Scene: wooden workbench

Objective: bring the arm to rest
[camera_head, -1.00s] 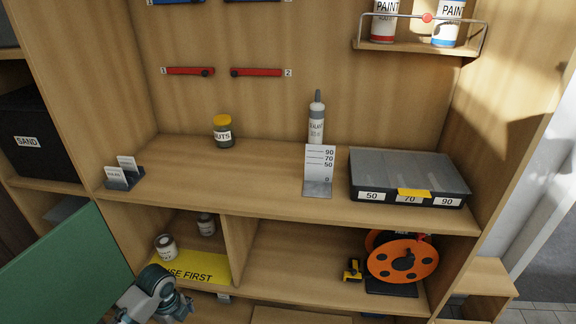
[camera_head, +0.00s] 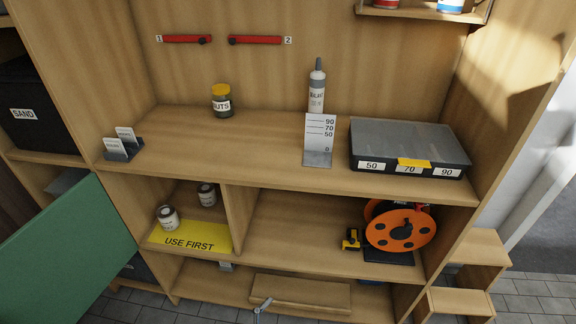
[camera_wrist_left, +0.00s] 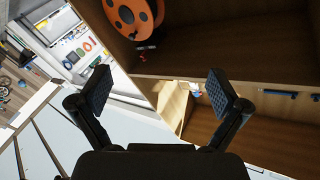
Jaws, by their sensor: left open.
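My left gripper (camera_wrist_left: 160,92) shows in the left wrist view with its two dark fingers spread wide. It is open, with nothing between the pads. Beyond it in that view are shelf boards and an orange reel (camera_wrist_left: 134,14). In the head view neither gripper is in the picture. My right gripper shows in no current view.
The head view shows a wooden shelf unit with a jar of nuts (camera_head: 221,101), a sealant bottle (camera_head: 317,90), a sorting box (camera_head: 408,146), the orange reel (camera_head: 399,228) and two cans on the lower shelf. A green panel (camera_head: 62,252) stands at lower left.

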